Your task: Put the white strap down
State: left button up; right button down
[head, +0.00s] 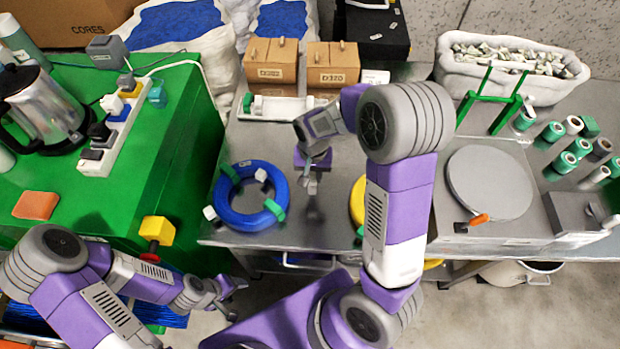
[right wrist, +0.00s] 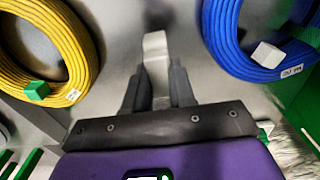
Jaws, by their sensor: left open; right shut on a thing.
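My right gripper (head: 311,184) is over the grey metal table (head: 310,222), between the blue cable coil (head: 236,217) and a yellow coil (head: 357,203). In the right wrist view its fingers (right wrist: 160,92) are shut on the white strap (right wrist: 155,50), which sticks out past the fingertips. I cannot tell whether the strap touches the table. The blue coil also shows in the right wrist view (right wrist: 222,45), with a white piece (right wrist: 267,54) on it. My left gripper (head: 228,290) is open and empty, low in front of the table.
Green clips (head: 275,210) sit on the blue coil. A white tray (head: 277,108) with green and white pieces and two cardboard boxes (head: 277,62) stand behind. A round grey plate (head: 489,182) is at right. The table between the coils is clear.

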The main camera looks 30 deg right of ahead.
aim_at(313, 186)
jog(key=shift+s+f, duration=0.15)
jog(key=shift+f, duration=0.75)
jog(key=shift+f+b, duration=0.85)
jog(key=shift+f, duration=1.35)
jog(key=shift+f, duration=0.1)
jog(key=c, duration=0.9)
grip_release()
jog(key=shift+c, duration=0.2)
